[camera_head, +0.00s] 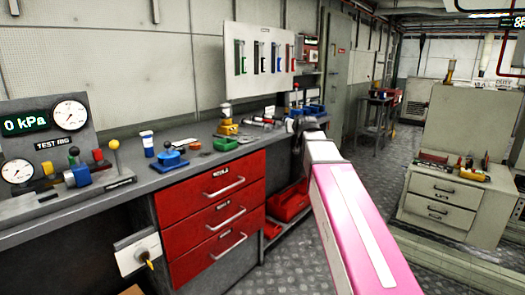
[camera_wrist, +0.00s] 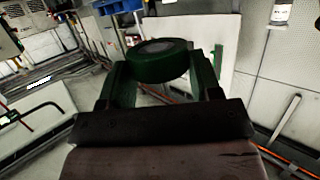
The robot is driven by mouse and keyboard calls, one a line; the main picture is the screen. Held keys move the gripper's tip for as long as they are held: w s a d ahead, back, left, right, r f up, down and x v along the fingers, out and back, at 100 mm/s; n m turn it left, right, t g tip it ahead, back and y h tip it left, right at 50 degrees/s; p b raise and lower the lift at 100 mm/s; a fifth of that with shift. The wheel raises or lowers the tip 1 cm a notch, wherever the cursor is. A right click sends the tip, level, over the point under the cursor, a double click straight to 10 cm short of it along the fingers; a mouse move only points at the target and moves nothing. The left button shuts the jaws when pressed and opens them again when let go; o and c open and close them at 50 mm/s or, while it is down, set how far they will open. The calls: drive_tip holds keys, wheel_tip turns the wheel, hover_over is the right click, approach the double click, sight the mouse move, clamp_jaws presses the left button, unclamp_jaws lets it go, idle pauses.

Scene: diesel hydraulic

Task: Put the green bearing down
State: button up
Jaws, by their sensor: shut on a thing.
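The green bearing (camera_wrist: 158,66), a thick dark green ring with a grey centre, is in the wrist view between the two fingertips of my gripper (camera_wrist: 165,72). My gripper is shut on it and holds it up off any surface that I can see. In the head view my pink and white arm reaches forward to the right end of the grey workbench (camera_head: 130,183). My gripper there is small, dark and partly hidden by the arm, and I cannot make out the bearing in that view.
Blue bins (camera_head: 312,110) sit near my gripper. Red drawers (camera_head: 212,215) fill the bench front. Some bench top near the front edge is clear.

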drive_tip(key=shift+m+h, duration=0.6)
drive_tip(key=shift+h, duration=0.2)
drive_tip(key=d, duration=0.5)
drive_tip(key=shift+w+r, duration=0.1)
drive_tip(key=shift+w, duration=0.1)
drive_tip(key=shift+a, duration=0.1)
drive_tip(key=s+a+n+g+y, duration=0.2)
drive_tip(key=s+a+n+y, duration=0.2)
drive_tip(key=a, duration=1)
drive_tip(key=s+a+r+n+g+y, duration=0.1)
drive_tip(key=s+a+n+g+y, duration=0.2)
drive_tip(key=s+a, duration=0.4)
drive_tip(key=s+a+n+g+y, duration=0.2)
drive_tip(key=s+a+n+y, duration=0.3)
drive_tip(key=a, duration=1.8)
drive_tip(key=shift+s+r+g+y, duration=0.3)
drive_tip(key=shift+s+y, duration=0.1)
hover_over(205, 156)
drive_tip(key=f, duration=0.7)
drive_tip(key=shift+s, duration=0.2)
drive_tip(key=shift+d+f, duration=0.1)
drive_tip(key=shift+f, duration=1.7)
